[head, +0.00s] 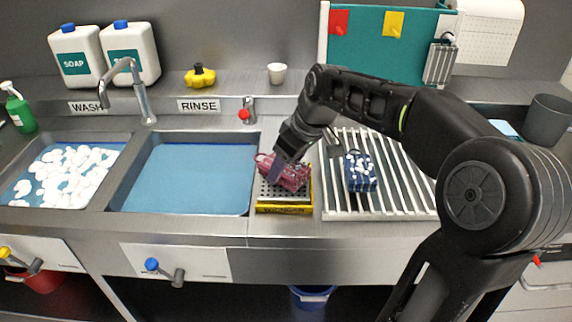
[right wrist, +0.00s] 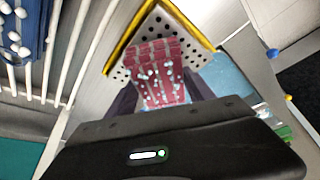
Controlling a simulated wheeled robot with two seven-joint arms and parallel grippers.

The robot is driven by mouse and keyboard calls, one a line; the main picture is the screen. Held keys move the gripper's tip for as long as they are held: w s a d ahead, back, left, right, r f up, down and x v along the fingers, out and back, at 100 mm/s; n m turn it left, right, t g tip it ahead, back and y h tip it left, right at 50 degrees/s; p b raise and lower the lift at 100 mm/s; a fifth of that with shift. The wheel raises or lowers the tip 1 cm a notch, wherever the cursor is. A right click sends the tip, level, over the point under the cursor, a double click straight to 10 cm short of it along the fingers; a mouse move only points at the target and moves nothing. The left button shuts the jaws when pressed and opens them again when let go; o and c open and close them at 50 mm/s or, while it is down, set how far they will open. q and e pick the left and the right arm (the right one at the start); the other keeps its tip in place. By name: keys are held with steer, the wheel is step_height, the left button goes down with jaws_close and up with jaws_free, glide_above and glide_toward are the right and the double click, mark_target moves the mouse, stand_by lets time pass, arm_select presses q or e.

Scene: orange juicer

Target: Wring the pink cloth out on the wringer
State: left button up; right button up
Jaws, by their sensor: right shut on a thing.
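The pink cloth (head: 290,178) lies bunched on the wringer (head: 284,208), a perforated plate with a yellow frame between the rinse basin and the drying rack. My right gripper (head: 278,172) comes down over the cloth and is shut on it. In the right wrist view the cloth (right wrist: 158,75) shows ribbed folds with white specks of foam, between the two dark fingers. The wringer's holed plate and yellow edge (right wrist: 128,42) show behind it. I cannot tell how firmly the cloth touches the plate. My left gripper is not in view.
A blue cloth with white foam (head: 361,172) lies on the drying rack (head: 400,200) to the right. The rinse basin (head: 185,175) holds blue water; the wash basin (head: 65,172) holds foam. A red-knobbed tap (head: 247,112) stands behind the wringer.

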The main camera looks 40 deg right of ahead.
steer(key=shift+f+b, duration=0.8)
steer(key=shift+f, duration=0.3)
stand_by(0.6)
stand_by(0.5)
steer(key=shift+r+p, duration=2.75)
steer(key=shift+r, duration=0.9)
steer(key=shift+f, duration=0.1)
